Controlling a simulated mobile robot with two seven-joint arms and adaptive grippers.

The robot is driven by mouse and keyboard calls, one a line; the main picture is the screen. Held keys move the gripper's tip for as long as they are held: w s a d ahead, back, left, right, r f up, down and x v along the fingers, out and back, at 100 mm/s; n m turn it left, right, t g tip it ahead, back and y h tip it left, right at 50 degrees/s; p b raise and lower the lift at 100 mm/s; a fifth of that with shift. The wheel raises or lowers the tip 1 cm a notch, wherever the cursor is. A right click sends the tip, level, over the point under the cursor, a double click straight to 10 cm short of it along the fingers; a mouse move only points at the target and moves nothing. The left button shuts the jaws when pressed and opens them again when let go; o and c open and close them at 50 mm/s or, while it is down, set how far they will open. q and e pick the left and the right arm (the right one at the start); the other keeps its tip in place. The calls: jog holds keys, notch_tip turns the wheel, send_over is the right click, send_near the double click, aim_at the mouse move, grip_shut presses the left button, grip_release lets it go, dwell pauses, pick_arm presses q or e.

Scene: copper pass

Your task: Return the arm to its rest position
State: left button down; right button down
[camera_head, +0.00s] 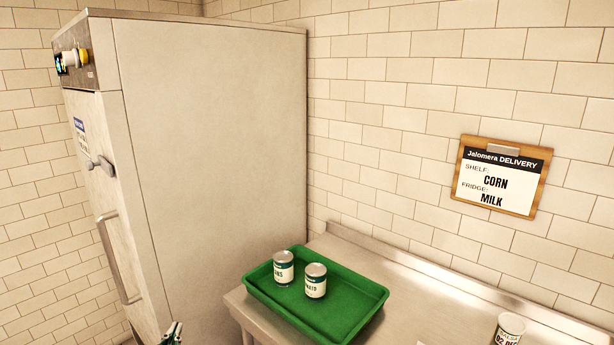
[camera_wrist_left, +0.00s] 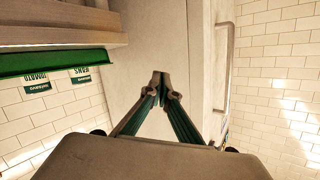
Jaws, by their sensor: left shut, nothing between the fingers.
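My left gripper (camera_head: 172,334) shows at the bottom edge of the head view, in front of the fridge's lower front. In the left wrist view its two fingers (camera_wrist_left: 161,78) meet at the tips, shut with nothing between them. It is apart from the tray and the counter. Most of the left arm is out of the head view. My right gripper is in neither view.
A tall steel fridge (camera_head: 215,140) with its door closed stands at left. A steel counter (camera_head: 415,280) holds a green tray (camera_head: 335,322) with two cans (camera_head: 284,267) (camera_head: 315,281). A clipboard (camera_head: 498,180) reads corn for shelf, milk for fridge.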

pick_arm(q)
jog(key=s+d+f+m+g+h, duration=0.1)
jog(key=s+d+f, duration=0.3)
jog(key=s+f, duration=0.2)
jog(key=s+d+f+m+g+h, duration=0.1)
jog(key=s+d+f, duration=0.3)
jog(key=s, duration=0.7)
jog(key=s+d+f+m+g+h, duration=0.1)
jog(key=s+d+f+g+h, duration=0.1)
jog(key=s+f, duration=0.6)
jog(key=shift+s+d+h, duration=0.6)
jog(key=shift+d+h, duration=0.1)
jog(key=shift+d, duration=0.3)
jog(key=shift+f, duration=0.1)
